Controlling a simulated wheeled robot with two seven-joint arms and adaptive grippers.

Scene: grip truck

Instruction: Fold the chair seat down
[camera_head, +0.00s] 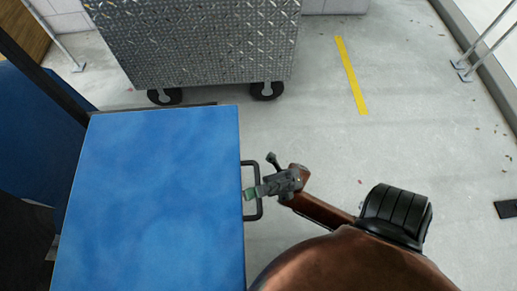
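The chair seat (160,200) is a flat blue panel filling the lower left of the head view, its broad face turned to the camera. Its exact tilt is hard to tell from this one view. A dark loop handle (248,162) sticks out from its right edge. My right gripper (261,177) is at this handle, reaching in from the right. Its two fingers are spread apart; one greenish fingertip overlaps the handle loop beside the seat edge, the other lies just outside it. Whether the finger touches the handle is unclear. My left gripper is not in view.
A grey diamond-plate metal box (195,45) on black casters stands beyond the seat. Another blue surface (35,130) lies at the left edge behind a dark bar. The pale floor (330,140) to the right is mostly clear, with a yellow strip (350,75).

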